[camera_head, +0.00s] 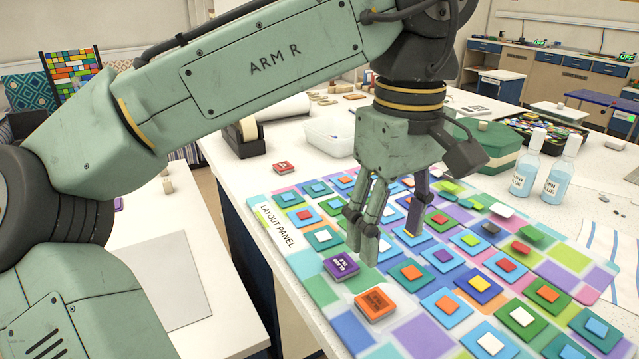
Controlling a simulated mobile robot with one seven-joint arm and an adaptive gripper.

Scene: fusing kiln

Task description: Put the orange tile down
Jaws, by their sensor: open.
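The orange tile (375,303), with dark lettering on top, lies flat on the layout panel (318,290) near its left front edge. My gripper (389,248) points down over the panel, behind the orange tile in the picture and apart from it. Its fingers are spread, and nothing shows between them. A purple lettered tile (341,265) lies on the panel just behind and left of the orange one. The fingers hide part of the panel behind them.
Many small coloured tiles cover the panel in rows. A red tile (284,168) lies on the white table behind it. A tape dispenser (246,138), a clear bin (330,134), a green lidded box (480,146) and two bottles (527,163) (561,170) stand further back.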

